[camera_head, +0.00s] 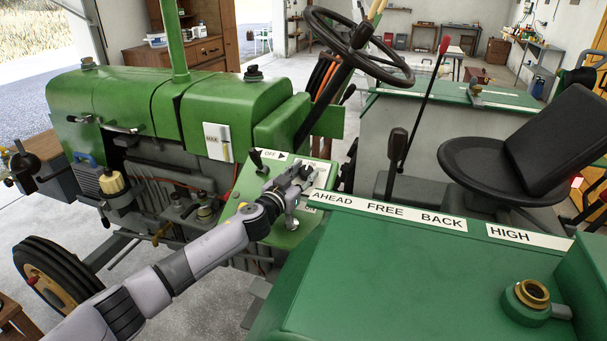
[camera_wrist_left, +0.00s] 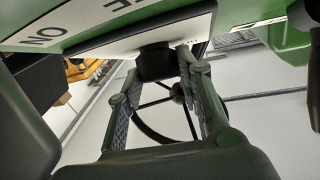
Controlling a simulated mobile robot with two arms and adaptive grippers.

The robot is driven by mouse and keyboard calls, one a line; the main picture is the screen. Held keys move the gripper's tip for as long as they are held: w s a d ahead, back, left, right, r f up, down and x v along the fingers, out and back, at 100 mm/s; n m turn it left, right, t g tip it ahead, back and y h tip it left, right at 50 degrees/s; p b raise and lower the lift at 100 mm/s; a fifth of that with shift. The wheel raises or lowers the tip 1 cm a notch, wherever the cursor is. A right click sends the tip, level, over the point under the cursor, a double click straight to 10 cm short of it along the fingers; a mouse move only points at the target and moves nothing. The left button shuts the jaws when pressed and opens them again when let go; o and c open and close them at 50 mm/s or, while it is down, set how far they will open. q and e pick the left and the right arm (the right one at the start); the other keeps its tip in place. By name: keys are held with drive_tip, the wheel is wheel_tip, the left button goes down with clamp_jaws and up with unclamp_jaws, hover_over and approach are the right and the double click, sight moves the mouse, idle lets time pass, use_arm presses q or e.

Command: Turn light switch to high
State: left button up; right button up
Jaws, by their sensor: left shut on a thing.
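The green control panel (camera_head: 283,235) on the tractor carries white labels, one reading OFF (camera_head: 270,153), with a small dark lever (camera_head: 258,160) beside it. My left gripper (camera_head: 302,180) is at the panel's right side and hides what it holds in the head view. In the left wrist view, a black switch knob (camera_wrist_left: 155,62) stands on a white label plate, between the fingertips of my left gripper (camera_wrist_left: 160,70), which is shut on it. An ON label (camera_wrist_left: 45,37) shows at the upper left there. I cannot read the knob's setting. My right gripper is out of view.
The steering wheel (camera_head: 358,47) stands just above and behind the panel. A green fender (camera_head: 400,275) with an AHEAD, FREE, BACK label strip (camera_head: 388,212) and a HIGH label (camera_head: 515,237) lies close to the right. The black seat (camera_head: 500,165) is farther right.

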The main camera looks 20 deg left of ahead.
use_arm(q)
drive_tip(key=c, duration=0.4)
drive_tip(key=shift+o, duration=0.2)
